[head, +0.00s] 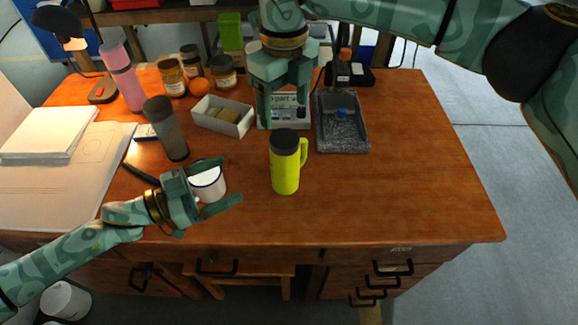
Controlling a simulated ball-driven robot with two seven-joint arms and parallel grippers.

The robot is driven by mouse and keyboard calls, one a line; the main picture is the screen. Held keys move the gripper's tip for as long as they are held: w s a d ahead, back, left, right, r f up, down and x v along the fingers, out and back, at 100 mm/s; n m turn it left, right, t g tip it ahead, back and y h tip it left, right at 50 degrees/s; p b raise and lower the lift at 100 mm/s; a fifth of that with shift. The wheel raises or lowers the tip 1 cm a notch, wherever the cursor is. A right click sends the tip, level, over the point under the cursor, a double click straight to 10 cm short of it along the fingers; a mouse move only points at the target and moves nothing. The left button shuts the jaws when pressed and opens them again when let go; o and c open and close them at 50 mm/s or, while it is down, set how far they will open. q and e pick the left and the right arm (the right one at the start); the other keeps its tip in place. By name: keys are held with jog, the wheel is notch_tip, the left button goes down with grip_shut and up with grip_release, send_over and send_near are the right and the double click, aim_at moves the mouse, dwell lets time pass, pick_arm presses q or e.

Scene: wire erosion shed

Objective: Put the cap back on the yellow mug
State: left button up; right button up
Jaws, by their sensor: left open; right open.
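The yellow mug (286,176) stands upright on the wooden desk, its handle on the right side. A dark cap (284,140) sits on its top; I cannot tell how firmly it is seated. My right gripper (283,118) points down with its fingers apart, just above and behind the cap in the picture, holding nothing that I can see. My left gripper (230,180) is open, left of the yellow mug, with a white cup (209,187) showing between its fingers. I cannot tell whether the fingers touch the cup.
A grey tumbler (166,130), a pink bottle (121,75) and several jars stand at the left and back. A white box (223,117) and a speckled dark tray (343,134) lie behind the mug. Papers (52,180) cover the left side. The desk's right side (420,180) is clear.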

aim_at(286, 154)
pick_arm(q)
jog(key=x, duration=1.5)
